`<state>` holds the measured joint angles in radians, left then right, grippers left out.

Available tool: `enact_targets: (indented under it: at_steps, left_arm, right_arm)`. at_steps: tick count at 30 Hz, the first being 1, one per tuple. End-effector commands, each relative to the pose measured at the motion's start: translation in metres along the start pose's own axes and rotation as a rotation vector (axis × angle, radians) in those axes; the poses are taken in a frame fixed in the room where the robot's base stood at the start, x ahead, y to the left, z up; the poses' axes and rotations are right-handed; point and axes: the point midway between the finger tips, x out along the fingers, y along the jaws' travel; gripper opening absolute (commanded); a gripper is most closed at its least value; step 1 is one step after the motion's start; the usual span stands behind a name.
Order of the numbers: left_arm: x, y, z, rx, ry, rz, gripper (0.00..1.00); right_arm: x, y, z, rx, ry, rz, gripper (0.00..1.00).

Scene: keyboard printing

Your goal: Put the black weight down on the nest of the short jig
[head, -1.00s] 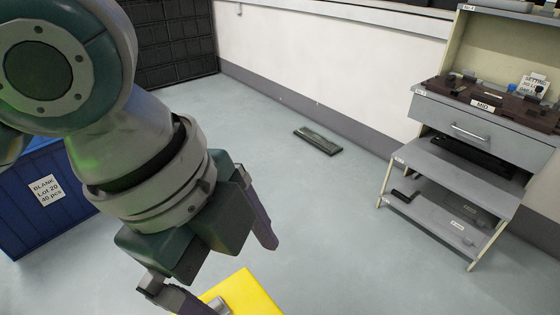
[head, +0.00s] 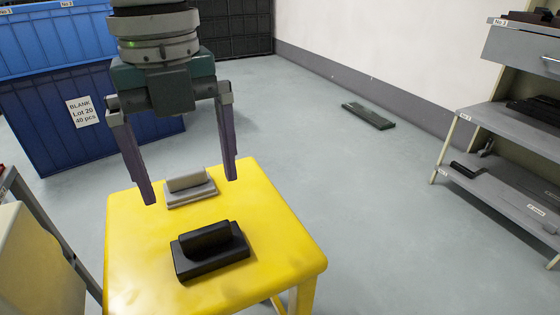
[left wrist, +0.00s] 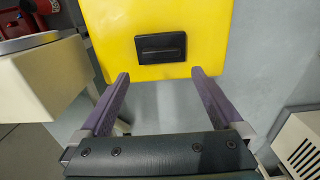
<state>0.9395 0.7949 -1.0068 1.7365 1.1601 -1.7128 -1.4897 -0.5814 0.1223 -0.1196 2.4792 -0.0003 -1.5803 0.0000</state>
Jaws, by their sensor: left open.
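The black weight (head: 208,247), a dark block with a raised grip bar on a flat base, rests on the yellow stool top (head: 135,265). It also shows in the left wrist view (left wrist: 160,47), beyond the fingertips. A similar grey weight (head: 190,188) sits behind it on the same stool. My left gripper (head: 190,191) hangs over the stool, pointing down. Its two purple fingers are apart with nothing held, and both fingers are clear of the black weight. It also shows open in the left wrist view (left wrist: 160,75). I cannot make out the short jig or its nest. My right gripper is out of view.
Blue bins (head: 45,125), one labelled BLANK Lot 20, stand at the left. A grey shelf rack (head: 500,123) holding dark parts is at the right. A dark bar (head: 368,115) lies on the floor by the wall. Floor between stool and rack is clear.

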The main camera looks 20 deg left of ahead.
Motion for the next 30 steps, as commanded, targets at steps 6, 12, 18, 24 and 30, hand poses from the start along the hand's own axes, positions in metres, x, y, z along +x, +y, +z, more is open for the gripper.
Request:
enact_targets:
  at_steps: [6,12,18,24,30]
  left_arm:
    - [0.027,0.001,0.001,0.003,0.002,0.004,1.0]
    - [0.051,0.0,0.001,0.003,0.0,0.002,1.0]
    - [0.077,-0.002,0.001,0.003,0.0,0.003,1.0]
    - [0.101,-0.002,0.001,0.003,0.0,0.002,1.0]
    - [0.099,-0.002,0.001,0.003,-0.001,0.001,1.0]
  right_arm:
    - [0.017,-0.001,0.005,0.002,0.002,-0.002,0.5]
    - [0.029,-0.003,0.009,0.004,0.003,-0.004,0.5]
    - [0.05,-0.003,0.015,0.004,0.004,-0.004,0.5]
    - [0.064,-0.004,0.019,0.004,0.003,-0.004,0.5]
    - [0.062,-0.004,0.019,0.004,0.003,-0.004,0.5]
